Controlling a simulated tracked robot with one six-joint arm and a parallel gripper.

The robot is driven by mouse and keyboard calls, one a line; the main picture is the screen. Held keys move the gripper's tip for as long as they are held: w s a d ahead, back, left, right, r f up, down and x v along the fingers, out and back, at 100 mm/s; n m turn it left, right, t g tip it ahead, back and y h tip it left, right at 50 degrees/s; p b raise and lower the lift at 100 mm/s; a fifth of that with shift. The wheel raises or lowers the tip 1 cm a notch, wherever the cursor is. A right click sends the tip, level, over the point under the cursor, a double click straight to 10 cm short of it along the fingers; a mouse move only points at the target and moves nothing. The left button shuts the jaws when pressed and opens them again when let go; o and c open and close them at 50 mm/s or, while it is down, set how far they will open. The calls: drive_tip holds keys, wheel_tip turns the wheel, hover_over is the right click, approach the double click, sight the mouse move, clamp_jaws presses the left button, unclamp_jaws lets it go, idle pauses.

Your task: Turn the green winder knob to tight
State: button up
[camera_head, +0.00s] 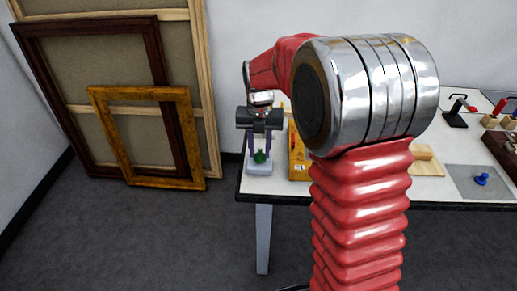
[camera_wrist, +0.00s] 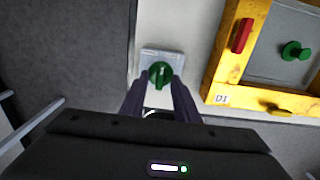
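The green winder knob (camera_wrist: 160,74) sits on a pale plate (camera_wrist: 149,55) near the table's edge, with a raised grip bar across its face. In the head view the knob (camera_head: 260,157) shows low between my fingers. My gripper (camera_wrist: 160,82) points at the knob, its two purple fingers spread to either side of it. A small gap seems to show between the fingers and the knob; contact cannot be told. Marks on the plate are too small to read. In the head view my gripper (camera_head: 260,150) stands over the table's left end.
Right of the knob is a yellow frame (camera_wrist: 222,60) marked "D1", with a red handle (camera_wrist: 242,35) and another green knob (camera_wrist: 296,51). A blue knob (camera_head: 482,179) lies on a grey plate to the right. Picture frames (camera_head: 150,93) lean against the wall at left.

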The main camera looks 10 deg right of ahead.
drive_tip(key=shift+c, duration=0.4)
clamp_jaws()
drive_tip(key=shift+a, duration=0.1)
